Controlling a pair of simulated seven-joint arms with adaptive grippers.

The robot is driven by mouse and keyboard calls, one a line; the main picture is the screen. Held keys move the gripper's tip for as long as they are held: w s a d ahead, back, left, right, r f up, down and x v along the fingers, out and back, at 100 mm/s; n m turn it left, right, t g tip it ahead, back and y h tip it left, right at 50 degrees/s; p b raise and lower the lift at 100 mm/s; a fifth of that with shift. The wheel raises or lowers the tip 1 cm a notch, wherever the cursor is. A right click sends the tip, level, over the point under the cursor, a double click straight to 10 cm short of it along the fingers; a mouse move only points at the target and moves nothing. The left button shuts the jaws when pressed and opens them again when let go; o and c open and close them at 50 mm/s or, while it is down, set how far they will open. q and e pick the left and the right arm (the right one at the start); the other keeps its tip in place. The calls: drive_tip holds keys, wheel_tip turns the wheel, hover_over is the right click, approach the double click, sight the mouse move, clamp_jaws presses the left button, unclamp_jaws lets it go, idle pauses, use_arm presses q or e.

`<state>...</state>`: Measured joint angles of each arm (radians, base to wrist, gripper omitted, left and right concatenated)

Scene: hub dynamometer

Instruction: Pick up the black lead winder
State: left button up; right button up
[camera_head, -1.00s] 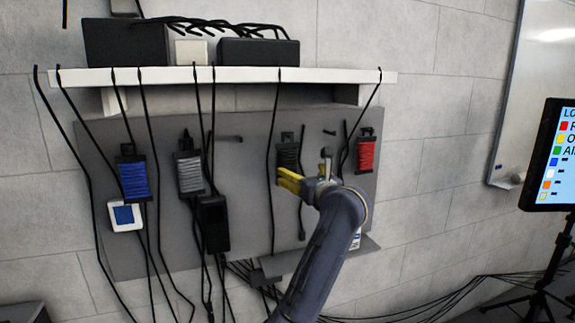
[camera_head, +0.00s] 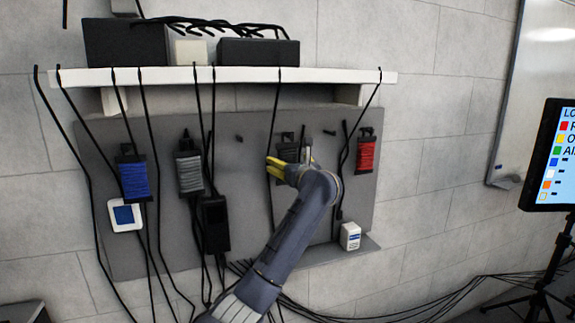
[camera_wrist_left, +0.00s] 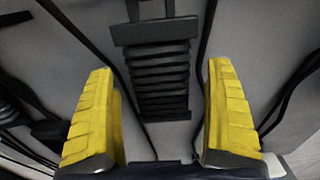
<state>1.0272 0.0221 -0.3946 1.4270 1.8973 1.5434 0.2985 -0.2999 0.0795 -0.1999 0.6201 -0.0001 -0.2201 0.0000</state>
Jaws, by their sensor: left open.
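The black lead winder (camera_head: 288,153) hangs on the grey panel between the grey winder and the red winder. In the head view my left gripper (camera_head: 277,171) is in front of its lower part and partly hides it. In the left wrist view the black winder (camera_wrist_left: 158,75) shows upright, its dark wound lead between two end plates. There the open yellow fingers of my left gripper (camera_wrist_left: 161,115) stand on either side of it, with visible gaps. The frames do not show contact. My right gripper is not in view.
A blue winder (camera_head: 134,180), a grey winder (camera_head: 190,174) and a red winder (camera_head: 365,155) hang on the same panel (camera_head: 240,240). Loose black cables hang close by, one beside the black winder. A small white box (camera_head: 350,236) sits on the lower ledge.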

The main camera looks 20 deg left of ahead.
use_arm(q)
drive_tip(key=shift+w+a, duration=0.4)
drive_tip(key=shift+w, duration=0.05)
drive_tip(key=c, duration=1.4)
